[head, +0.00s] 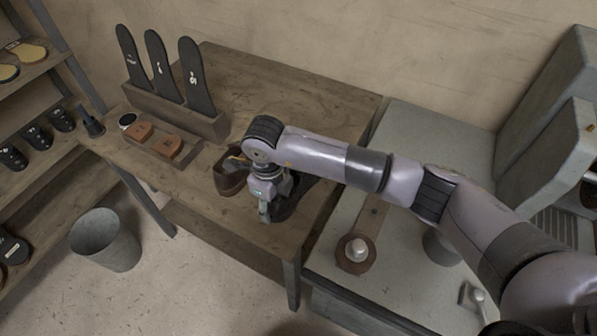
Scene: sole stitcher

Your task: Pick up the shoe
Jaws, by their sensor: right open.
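A brown leather shoe (229,178) sits on the wooden table (330,110), near its front edge. My right gripper (264,214) is open and points down just to the right of the shoe. The gripper and arm hide part of the shoe's right side. I cannot tell whether a finger touches it. A dark object (292,203) shows behind and to the right of the gripper, partly covered by it. My left gripper is not in view.
A wooden rack with upright black soles (196,77) stands at the table's back left. Brown blocks (167,146) lie in front of it. A grey machine (420,130) adjoins the table on the right. A metal bucket (104,240) stands on the floor.

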